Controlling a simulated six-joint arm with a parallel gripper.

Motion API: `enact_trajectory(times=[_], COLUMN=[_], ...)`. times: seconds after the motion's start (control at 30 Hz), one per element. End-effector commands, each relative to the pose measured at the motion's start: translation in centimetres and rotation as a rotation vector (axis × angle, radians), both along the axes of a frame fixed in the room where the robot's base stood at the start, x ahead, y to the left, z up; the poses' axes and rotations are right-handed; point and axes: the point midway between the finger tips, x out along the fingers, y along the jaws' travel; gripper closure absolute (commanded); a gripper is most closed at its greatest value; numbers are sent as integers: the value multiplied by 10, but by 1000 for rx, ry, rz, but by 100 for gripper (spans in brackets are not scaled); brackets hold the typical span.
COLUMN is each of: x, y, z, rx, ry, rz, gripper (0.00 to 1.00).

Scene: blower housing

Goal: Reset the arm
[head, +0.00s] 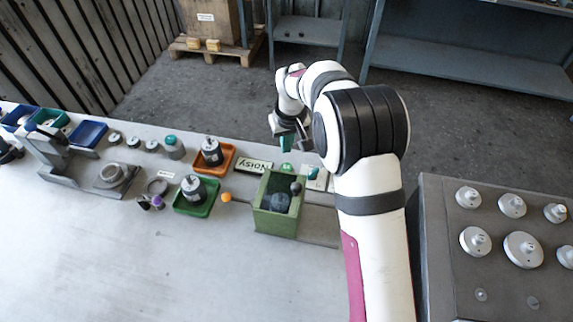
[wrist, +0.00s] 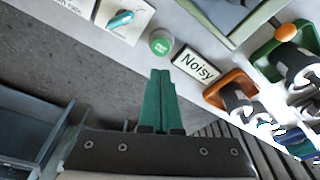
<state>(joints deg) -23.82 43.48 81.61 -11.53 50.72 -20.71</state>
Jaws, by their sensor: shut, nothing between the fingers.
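My gripper (head: 288,143) is above the far edge of the bench in the head view, beyond the green box. In the wrist view its green fingers (wrist: 160,75) lie together with no gap, and nothing is held. The fingers point toward a round green button (wrist: 161,42) on the bench edge and appear apart from it. The arm is bent, with its upper part rising at the right of the head view.
A "Noisy" sign (head: 253,165) lies left of the green box (head: 263,220). Further left are an orange tray (head: 228,152) and a green tray (head: 208,208) holding parts, and an orange ball (head: 226,197). The bench front is clear.

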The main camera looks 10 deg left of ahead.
Motion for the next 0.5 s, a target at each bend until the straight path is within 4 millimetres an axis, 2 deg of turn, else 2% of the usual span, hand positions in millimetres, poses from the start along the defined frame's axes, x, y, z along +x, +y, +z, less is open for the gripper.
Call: enact_trajectory(times=[0.17,0.27,0.37,0.4,0.47,0.5], x=[0,-9,-48,-76,-126,-161], y=[0,-16,-63,-86,-120,-137], z=[0,18,67,88,114,126], rx=[0,6,25,36,52,66], ry=[0,10,55,82,125,154], rz=[-1,-49,-210,-299,-442,-534], gripper=[100,100,100,100,100,100])
